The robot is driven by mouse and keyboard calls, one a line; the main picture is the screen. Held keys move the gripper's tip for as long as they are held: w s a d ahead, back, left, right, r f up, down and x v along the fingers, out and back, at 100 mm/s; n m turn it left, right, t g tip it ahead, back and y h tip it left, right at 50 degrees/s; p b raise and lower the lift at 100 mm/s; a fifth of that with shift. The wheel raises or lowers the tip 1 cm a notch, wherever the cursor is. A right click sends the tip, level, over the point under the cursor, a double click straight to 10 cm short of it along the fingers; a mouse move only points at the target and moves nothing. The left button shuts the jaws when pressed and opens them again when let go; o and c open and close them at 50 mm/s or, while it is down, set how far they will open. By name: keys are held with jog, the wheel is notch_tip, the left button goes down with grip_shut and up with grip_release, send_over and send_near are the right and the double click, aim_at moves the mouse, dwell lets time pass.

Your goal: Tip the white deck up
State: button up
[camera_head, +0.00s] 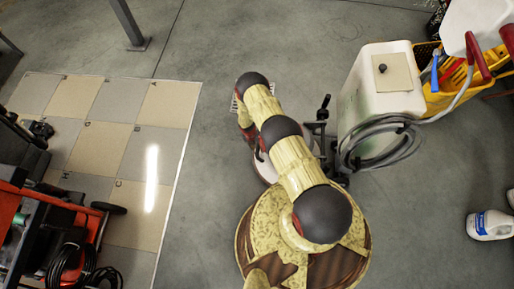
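A floor machine stands right of centre with a pale boxy tank (375,100), a coiled grey hose and black fittings (322,128). A round, pale, red-edged part, seemingly the white deck (263,168), lies low at its left. My arm covers most of the deck, so its tilt is hard to judge. My arm reaches forward over the deck and bends down at its far end. Dark and red parts near that end, seemingly my gripper (259,150), show at the deck's upper left edge. The fingers are hidden, and I cannot tell whether they touch it.
A tiled floor panel (95,115) lies at left, with a red and black machine (60,225) on its near side. A metal post (130,25) stands at upper left. A yellow cart (450,90) and white jug (490,225) are at right. Concrete is clear at lower right.

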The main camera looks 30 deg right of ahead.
jog(key=shift+c, duration=1)
grip_shut()
